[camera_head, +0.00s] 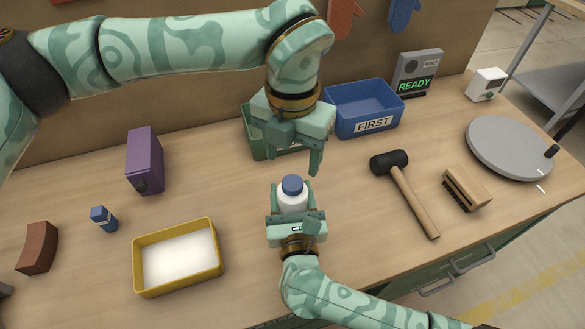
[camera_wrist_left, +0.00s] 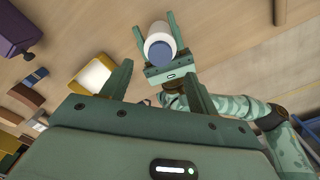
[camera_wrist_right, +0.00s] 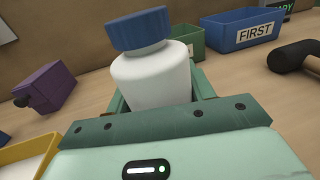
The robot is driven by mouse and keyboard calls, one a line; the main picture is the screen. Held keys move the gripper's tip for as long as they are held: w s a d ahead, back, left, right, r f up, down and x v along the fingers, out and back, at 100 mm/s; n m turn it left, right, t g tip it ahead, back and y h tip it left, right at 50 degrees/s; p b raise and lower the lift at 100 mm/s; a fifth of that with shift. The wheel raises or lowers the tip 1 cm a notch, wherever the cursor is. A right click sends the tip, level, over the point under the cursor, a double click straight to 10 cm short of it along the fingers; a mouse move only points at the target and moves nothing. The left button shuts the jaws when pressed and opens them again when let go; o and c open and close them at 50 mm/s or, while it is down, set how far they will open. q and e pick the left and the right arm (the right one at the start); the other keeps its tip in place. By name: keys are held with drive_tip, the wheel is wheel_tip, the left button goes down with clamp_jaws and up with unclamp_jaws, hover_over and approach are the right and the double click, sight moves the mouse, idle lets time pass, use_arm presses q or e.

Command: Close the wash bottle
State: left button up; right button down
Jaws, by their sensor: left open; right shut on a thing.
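The wash bottle (camera_head: 292,201) is white, with a blue cap (camera_head: 292,185) on its top. My right gripper (camera_head: 293,213) is shut on the bottle's body near the table's front middle. In the right wrist view the bottle (camera_wrist_right: 152,82) stands between the fingers, and the cap (camera_wrist_right: 138,32) sits on the neck, looking slightly tilted. I cannot tell whether it is tight. My left gripper (camera_head: 292,156) is open and empty, pointing down above and slightly behind the cap, apart from it. In the left wrist view the cap (camera_wrist_left: 161,51) shows beyond the open fingers.
A mallet (camera_head: 408,195), a brush (camera_head: 467,188) and a grey disc (camera_head: 509,147) lie right. Green (camera_head: 258,143) and blue (camera_head: 364,108) bins stand behind.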

use_arm(q)
wheel_tip(320, 180, up, 6)
drive_tip(key=shift+f, duration=0.2)
use_arm(e)
drive_tip(key=shift+c, duration=2.3)
unclamp_jaws()
